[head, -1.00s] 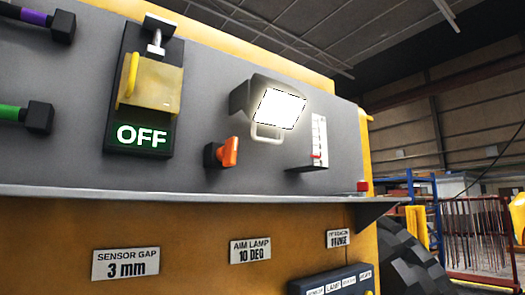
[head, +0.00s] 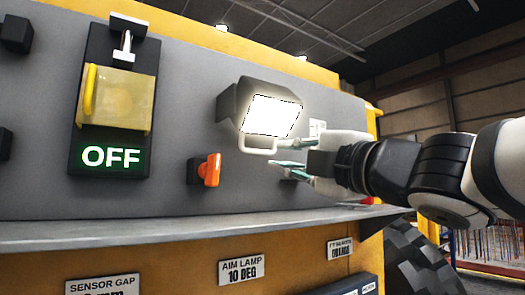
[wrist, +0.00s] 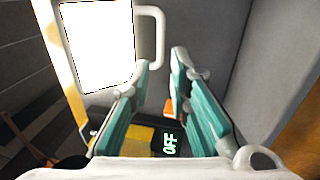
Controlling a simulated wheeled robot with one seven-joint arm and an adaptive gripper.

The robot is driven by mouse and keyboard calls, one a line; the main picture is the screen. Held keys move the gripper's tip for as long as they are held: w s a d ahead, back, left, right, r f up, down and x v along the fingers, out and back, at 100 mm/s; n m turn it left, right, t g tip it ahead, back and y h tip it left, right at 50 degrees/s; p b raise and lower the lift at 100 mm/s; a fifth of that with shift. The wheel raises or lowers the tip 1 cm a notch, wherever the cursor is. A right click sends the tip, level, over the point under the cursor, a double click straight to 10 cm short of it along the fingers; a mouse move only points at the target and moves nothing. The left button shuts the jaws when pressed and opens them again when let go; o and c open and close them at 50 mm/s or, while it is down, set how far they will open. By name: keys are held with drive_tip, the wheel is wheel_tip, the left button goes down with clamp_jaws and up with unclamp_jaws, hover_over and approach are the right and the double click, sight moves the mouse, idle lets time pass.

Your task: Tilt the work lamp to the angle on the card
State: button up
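The lit work lamp (head: 270,113) is mounted on the grey panel in the head view, its bright face tilted. A pale loop handle (head: 258,150) hangs at its lower edge. The card (head: 241,270) reads "AIM LAMP 10 DEG". My gripper (head: 279,153) reaches in from the right with its fingers open, tips close to the handle's right end. In the wrist view the lamp (wrist: 95,45) is at upper left and the handle (wrist: 160,38) lies just ahead of the open teal fingertips (wrist: 162,60). I cannot tell whether a finger touches the handle.
A white scale (head: 317,127) right of the lamp is mostly hidden behind my gripper. An orange knob (head: 210,170) sits below left of the lamp. A yellow-covered switch (head: 117,100) with an "OFF" sign is farther left. A ledge (head: 180,230) runs along the panel's bottom.

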sight(258, 152)
drive_tip(key=x, duration=1)
drive_tip(key=shift+w+a+p, duration=0.25)
drive_tip(key=shift+w+p, duration=0.1)
clamp_jaws()
